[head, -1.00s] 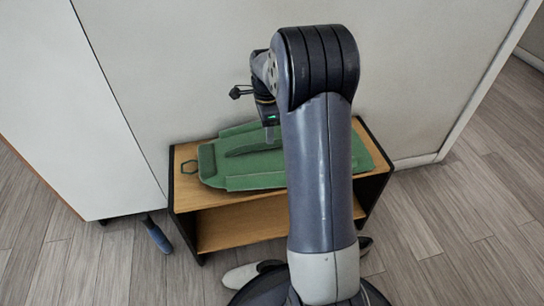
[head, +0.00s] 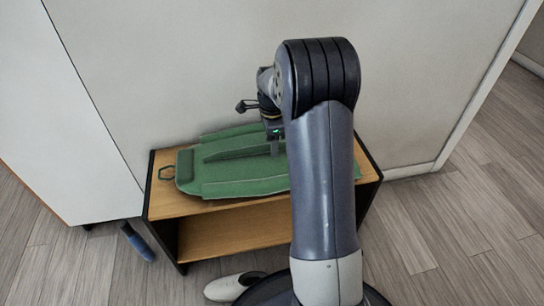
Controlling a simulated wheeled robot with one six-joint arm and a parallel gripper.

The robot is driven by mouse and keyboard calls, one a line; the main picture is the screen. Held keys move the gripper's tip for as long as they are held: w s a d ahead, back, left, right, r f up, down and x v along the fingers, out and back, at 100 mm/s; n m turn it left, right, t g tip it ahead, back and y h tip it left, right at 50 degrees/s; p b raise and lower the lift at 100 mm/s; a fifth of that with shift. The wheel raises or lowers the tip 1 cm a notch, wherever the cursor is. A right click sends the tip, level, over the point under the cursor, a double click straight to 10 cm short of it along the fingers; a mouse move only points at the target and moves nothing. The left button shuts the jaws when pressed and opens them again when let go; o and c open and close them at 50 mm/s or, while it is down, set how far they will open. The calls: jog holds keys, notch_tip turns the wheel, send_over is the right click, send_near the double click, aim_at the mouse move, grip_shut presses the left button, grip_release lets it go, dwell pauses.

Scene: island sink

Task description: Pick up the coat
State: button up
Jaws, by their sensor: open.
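The green coat (head: 245,182) lies flat on top of a low wooden shelf unit (head: 225,212) against the wall. My arm hides the coat's right part. My gripper (head: 275,146) points down over the middle of the coat, near a raised ridge of cloth. It is open; its fingertips are small and partly hidden, so I cannot tell whether they touch the cloth.
A white cabinet (head: 60,120) stands at the left and a pale wall (head: 180,50) rises behind the shelf. A blue shoe (head: 138,242) and a light shoe (head: 230,287) are on the floor. Bare wooden floor (head: 450,230) lies to the right.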

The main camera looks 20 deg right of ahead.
jog(key=shift+f, duration=0.25)
jog(key=shift+c, duration=0.4)
grip_shut()
dwell(0.4)
